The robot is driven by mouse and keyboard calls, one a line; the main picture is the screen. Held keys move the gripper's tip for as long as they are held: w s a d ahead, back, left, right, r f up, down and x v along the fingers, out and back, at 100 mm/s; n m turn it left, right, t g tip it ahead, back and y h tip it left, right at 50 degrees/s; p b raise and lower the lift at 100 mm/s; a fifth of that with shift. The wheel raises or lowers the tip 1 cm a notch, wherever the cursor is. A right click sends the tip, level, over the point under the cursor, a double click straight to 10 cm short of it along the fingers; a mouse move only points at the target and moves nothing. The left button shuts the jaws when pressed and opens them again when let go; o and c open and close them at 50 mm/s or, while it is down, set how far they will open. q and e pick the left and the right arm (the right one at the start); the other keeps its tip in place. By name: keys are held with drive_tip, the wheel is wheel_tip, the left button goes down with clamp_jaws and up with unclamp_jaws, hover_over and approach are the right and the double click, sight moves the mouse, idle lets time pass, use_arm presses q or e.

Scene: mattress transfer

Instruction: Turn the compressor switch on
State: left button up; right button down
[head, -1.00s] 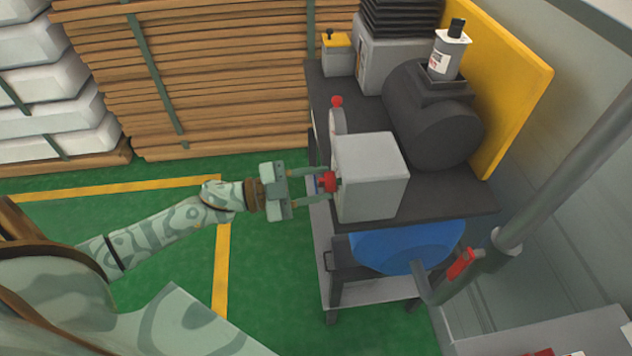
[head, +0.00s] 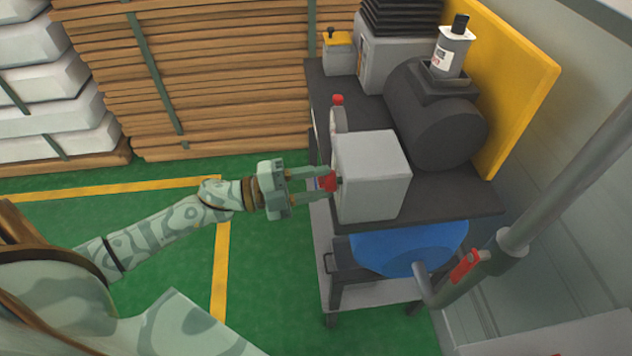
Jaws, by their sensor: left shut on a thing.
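The compressor stands on a dark-topped cart, with a dark grey rounded motor body (head: 436,118) and a light grey switch box (head: 374,178) at its near end. A red switch knob (head: 328,181) sticks out of the left face of the box. My left gripper (head: 326,182) comes in from the left, with its two fingers on either side of the red knob, shut on it. The fingers partly hide the knob, and I cannot tell which way it is turned. My right gripper is not in view.
A blue tank (head: 408,246) sits under the cart top (head: 450,205). A grey pipe with a red handle (head: 466,266) is at the right. Stacked wooden boards (head: 220,70) stand behind. The green floor (head: 270,270) left of the cart is clear.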

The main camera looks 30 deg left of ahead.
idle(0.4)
use_arm(q)
drive_tip(key=o, duration=1)
drive_tip(key=v, duration=1.6)
drive_tip(key=shift+p, duration=0.45)
drive_tip(key=shift+s+a, duration=0.1)
drive_tip(key=shift+a, duration=0.05)
